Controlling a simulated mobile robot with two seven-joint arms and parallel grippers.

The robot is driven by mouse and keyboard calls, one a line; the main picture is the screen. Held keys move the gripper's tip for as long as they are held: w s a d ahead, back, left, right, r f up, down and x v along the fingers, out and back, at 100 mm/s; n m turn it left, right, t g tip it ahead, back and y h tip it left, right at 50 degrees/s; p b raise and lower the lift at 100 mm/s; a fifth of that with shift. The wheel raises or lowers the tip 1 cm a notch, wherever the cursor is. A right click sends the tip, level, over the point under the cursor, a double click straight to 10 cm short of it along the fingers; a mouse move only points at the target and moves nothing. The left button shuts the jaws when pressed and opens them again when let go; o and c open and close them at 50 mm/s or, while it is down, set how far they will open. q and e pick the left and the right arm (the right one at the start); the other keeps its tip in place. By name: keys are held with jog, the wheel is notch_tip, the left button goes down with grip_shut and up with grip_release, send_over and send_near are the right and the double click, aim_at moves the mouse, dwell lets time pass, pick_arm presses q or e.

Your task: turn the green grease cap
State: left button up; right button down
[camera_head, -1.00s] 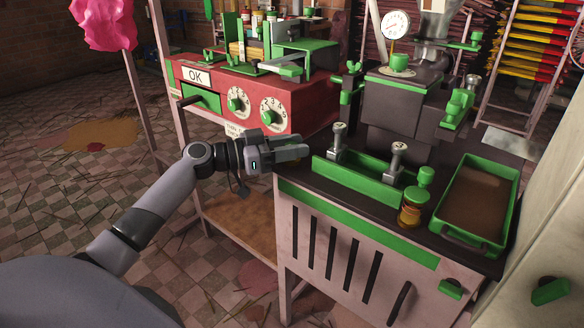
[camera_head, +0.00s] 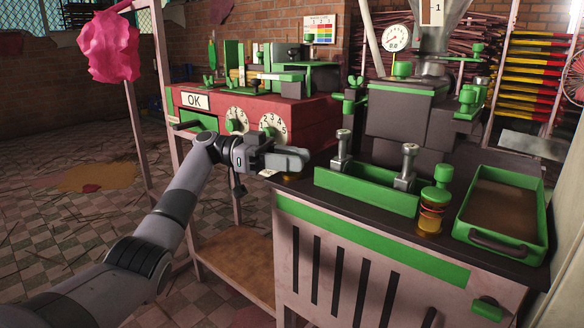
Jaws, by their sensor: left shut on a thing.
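My left gripper (camera_head: 292,160) is at the back left corner of the dark bench top (camera_head: 300,192), beside the red machine. It is shut, and its fingers hide what is between them. I cannot make out a green cap there. An amber jar with a green cap (camera_head: 436,196) stands upright on the bench, right of the green trough and apart from the gripper. Another small green cap (camera_head: 402,69) sits on the dark press below the gauge. I cannot tell which green part is the grease cap. My right gripper is not in view.
A green trough (camera_head: 362,190) with two metal-headed posts lies right of the gripper. A green tray (camera_head: 507,205) of brown material is at the right. The red machine (camera_head: 310,112) with dials and an OK sign stands behind the gripper. Floor at left is open.

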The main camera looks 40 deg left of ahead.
pick_arm(q)
jog(key=shift+m+g+h+b, duration=0.35)
jog(key=shift+m+g, duration=0.65)
jog(key=shift+g, duration=0.6)
jog(key=o, duration=1)
jog(key=shift+c, duration=0.2)
